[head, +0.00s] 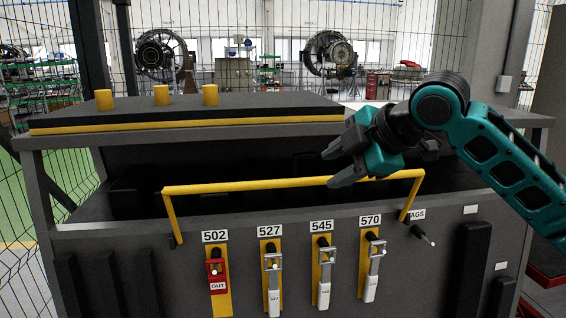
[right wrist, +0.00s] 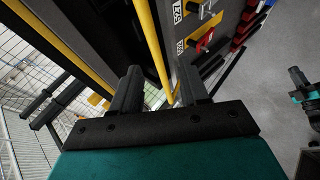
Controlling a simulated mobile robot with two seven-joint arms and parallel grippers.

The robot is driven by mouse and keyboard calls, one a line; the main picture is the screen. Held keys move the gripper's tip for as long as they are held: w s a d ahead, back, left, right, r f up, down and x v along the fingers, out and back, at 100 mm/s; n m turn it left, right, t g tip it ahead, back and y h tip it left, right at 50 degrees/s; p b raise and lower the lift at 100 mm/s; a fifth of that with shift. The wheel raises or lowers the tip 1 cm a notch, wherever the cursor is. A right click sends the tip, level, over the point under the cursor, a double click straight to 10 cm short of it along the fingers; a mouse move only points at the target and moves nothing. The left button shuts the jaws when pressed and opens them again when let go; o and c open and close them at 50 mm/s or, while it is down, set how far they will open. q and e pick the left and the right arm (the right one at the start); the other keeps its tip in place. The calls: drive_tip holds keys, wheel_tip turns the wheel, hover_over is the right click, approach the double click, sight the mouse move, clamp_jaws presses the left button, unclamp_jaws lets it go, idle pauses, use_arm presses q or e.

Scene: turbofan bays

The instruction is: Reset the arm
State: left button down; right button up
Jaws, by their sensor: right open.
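My right arm comes in from the right in the head view, and its gripper (head: 333,168) points left, with its jaws open and empty. It is in front of the dark opening of the grey cabinet (head: 450,262), close to the yellow bar (head: 260,184). In the right wrist view the two fingers (right wrist: 160,88) stand apart. The yellow bar (right wrist: 150,45) runs across the view between them, but I cannot tell whether it lies between the fingers or beyond them. My left gripper is not in the head view.
Yellow plates labelled 502 (head: 220,299), 527, 545 and 570 hang on the cabinet front. The 502 plate carries a red tag (head: 217,275); the others carry white tags. A peg (head: 422,235) sticks out at right. Yellow posts (head: 161,95) stand on the lid.

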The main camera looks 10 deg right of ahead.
drive_tip(key=s+a+f+m+t, duration=0.1)
drive_tip(key=a+f+m, duration=0.15)
drive_tip(key=f, duration=0.65)
drive_tip(key=s+a+f+m+y, duration=0.1)
drive_tip(key=f+m, duration=0.3)
drive_tip(key=f, duration=0.5)
drive_tip(key=s+a+f+m+t, duration=0.1)
drive_tip(key=f+m, duration=0.2)
drive_tip(key=f, duration=0.6)
drive_tip(key=s+d+f+m+h, duration=0.2)
drive_tip(key=s+d+f+m, duration=0.1)
drive_tip(key=s+f, duration=0.5)
drive_tip(key=s+d+f+m+h, duration=0.2)
drive_tip(key=s+f+m, duration=0.3)
drive_tip(key=s+f, duration=0.4)
drive_tip(key=s+d, duration=0.1)
drive_tip(key=s, duration=0.2)
drive_tip(key=shift+s+f, duration=0.15)
drive_tip(key=shift+s, duration=0.05)
